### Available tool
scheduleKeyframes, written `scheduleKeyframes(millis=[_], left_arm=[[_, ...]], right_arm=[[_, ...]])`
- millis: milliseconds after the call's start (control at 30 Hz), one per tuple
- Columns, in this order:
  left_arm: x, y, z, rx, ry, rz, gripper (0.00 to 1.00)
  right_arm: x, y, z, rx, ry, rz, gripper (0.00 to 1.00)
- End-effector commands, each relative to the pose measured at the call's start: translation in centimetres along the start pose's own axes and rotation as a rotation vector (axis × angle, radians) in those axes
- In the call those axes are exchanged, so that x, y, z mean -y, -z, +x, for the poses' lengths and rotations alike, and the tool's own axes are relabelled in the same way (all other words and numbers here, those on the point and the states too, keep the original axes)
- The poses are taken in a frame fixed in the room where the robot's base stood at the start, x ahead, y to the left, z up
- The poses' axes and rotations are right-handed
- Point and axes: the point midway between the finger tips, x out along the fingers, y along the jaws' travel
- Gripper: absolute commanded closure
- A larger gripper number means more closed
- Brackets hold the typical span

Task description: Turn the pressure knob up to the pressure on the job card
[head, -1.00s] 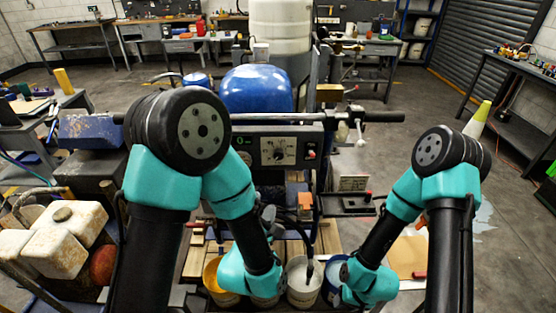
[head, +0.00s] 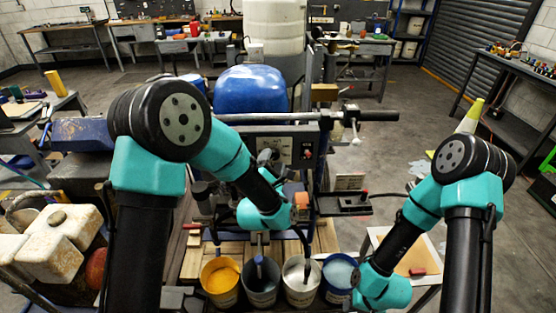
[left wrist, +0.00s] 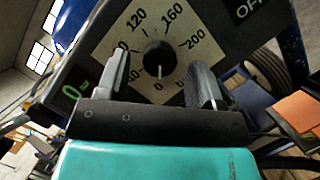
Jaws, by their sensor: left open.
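The black pressure knob (left wrist: 157,55) sits in the middle of a pale dial plate (left wrist: 182,20) in the left wrist view. Marks 120, 160, 200 and 0 are readable; the white pointer line points down, close to 0. My left gripper (left wrist: 160,66) is open, with one finger on each side of the knob; I cannot tell if either touches. In the head view the left gripper (head: 268,159) is in front of the control panel (head: 299,139) and covers part of the dial. My right gripper is hidden behind its wrist. I cannot make out a job card.
Buckets of yellow (head: 221,281), dark, white (head: 301,281) and pale blue (head: 340,278) stand on wooden slats below the panel. A handlebar (head: 365,116) crosses above it. A board with a tan sheet (head: 412,254) lies at the right. A blue tank (head: 254,90) is behind.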

Motion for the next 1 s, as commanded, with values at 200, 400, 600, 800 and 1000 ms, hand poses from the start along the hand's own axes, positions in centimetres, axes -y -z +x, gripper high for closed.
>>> scheduleKeyframes(millis=[200, 400, 600, 800, 1000], left_arm=[[-0.23, 0.31, 0.89, -0.005, -0.003, 0.001, 0.39], [-0.21, 0.3, 0.88, -0.005, -0.003, 0.001, 0.39], [-0.21, 0.29, 0.86, -0.005, -0.003, 0.001, 0.57], [-0.21, 0.28, 0.85, -0.004, -0.003, 0.001, 0.77], [-0.21, 0.28, 0.85, -0.004, -0.003, 0.001, 0.88]], right_arm=[[0.0, 0.0, 0.0, 0.0, 0.0, 0.0, 0.57], [0.0, 0.0, 0.0, 0.0, 0.0, 0.0, 0.57], [0.0, 0.0, 0.0, 0.0, 0.0, 0.0, 0.57], [0.0, 0.0, 0.0, 0.0, 0.0, 0.0, 0.57], [0.0, 0.0, 0.0, 0.0, 0.0, 0.0, 0.57]])
